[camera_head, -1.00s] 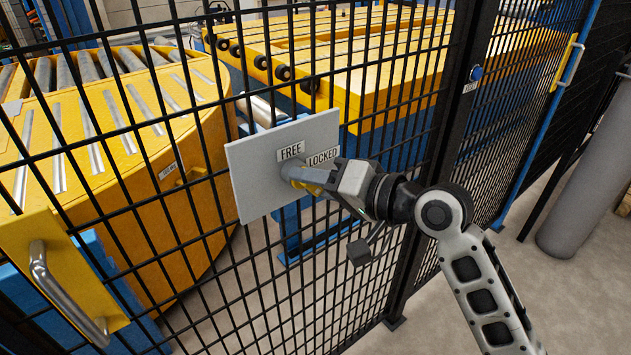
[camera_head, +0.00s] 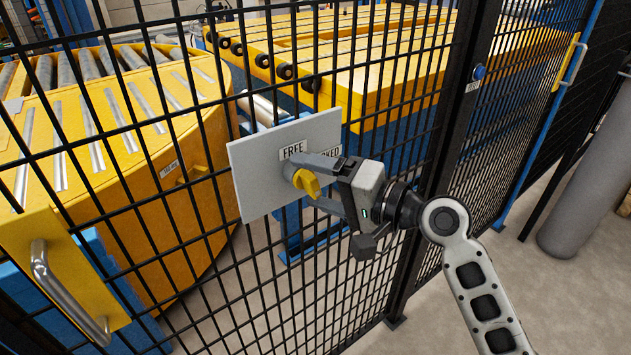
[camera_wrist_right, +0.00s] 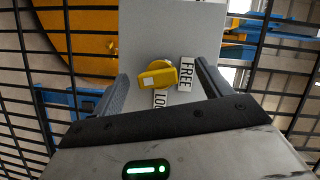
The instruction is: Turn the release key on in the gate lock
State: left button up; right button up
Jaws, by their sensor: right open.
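The yellow release key (camera_head: 306,183) sits in the gate lock, a grey plate (camera_head: 262,197) mounted on the black mesh fence. The plate carries a FREE label (camera_head: 292,150) and a LOCKED label (camera_head: 331,155), the second partly hidden by my gripper. My right gripper (camera_head: 308,185) is open in front of the plate, its fingers on either side of the key. In the right wrist view the key (camera_wrist_right: 158,76) lies between the two spread fingers, with visible gaps on both sides. Its tab is tilted. My left gripper is not in view.
Black mesh fence (camera_head: 240,290) spans the front. Behind it stand a yellow roller turntable (camera_head: 140,180) and a yellow conveyor (camera_head: 390,85). A metal handle (camera_head: 62,292) on a yellow plate is at lower left. A blue button (camera_head: 478,73) is on the post. A grey cylinder (camera_head: 575,215) stands at right.

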jog(key=s+d, duration=0.1)
jog(key=s, duration=0.1)
jog(key=s+d, duration=0.2)
jog(key=shift+s+d, duration=0.2)
jog(key=shift+s, duration=0.15)
dwell(0.4)
jog(key=s+d+f+t+h, duration=0.1)
jog(key=d+f+h, duration=0.25)
jog(key=f, duration=0.55)
jog(key=s+d+f+t+h, duration=0.15)
jog(key=f+h, duration=0.25)
jog(key=f, duration=0.5)
jog(key=s+d+f+n+g+h, duration=0.1)
jog(key=s+d+f+n+h, duration=0.3)
jog(key=s+f, duration=0.8)
jog(key=shift+s+d+f+n, duration=0.4)
jog(key=shift+d+n, duration=0.6)
jog(key=shift+d, duration=0.15)
jog(key=shift+g, duration=0.25)
